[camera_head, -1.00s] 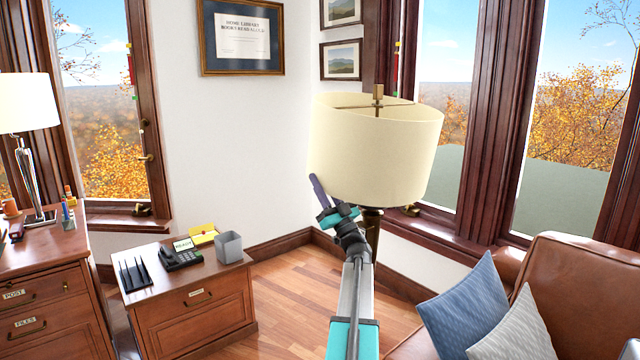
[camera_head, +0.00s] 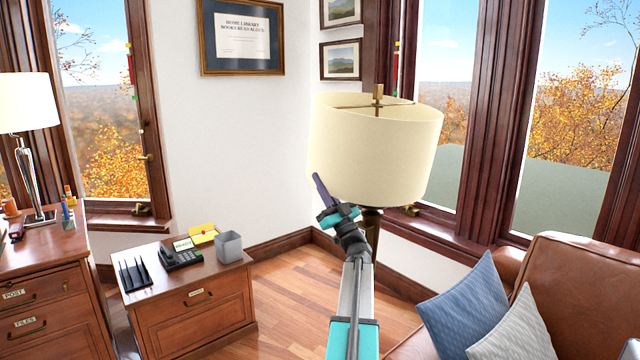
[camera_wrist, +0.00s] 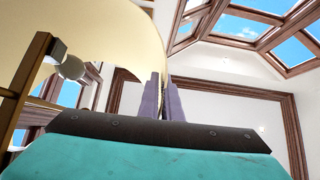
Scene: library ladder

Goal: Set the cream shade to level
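The cream shade (camera_head: 375,155) is a drum on a dark floor-lamp pole (camera_head: 371,228). It sits tilted, its right side lower than its left in the head view. My gripper (camera_head: 319,184) is at the shade's lower left edge, its purple fingers pointing up. In the wrist view, the shade (camera_wrist: 110,28) shows its inside and a white bulb (camera_wrist: 72,67). The fingers (camera_wrist: 164,98) are close together with the shade's edge running between them, so my gripper looks shut on the rim. The exact contact is hard to see.
A leather sofa (camera_head: 575,280) with blue and grey cushions stands at lower right. A low cabinet (camera_head: 195,308) with a phone and grey cup is at left, beside a desk (camera_head: 50,295). Windows and walls stand behind the lamp. Some wood floor (camera_head: 290,285) is clear.

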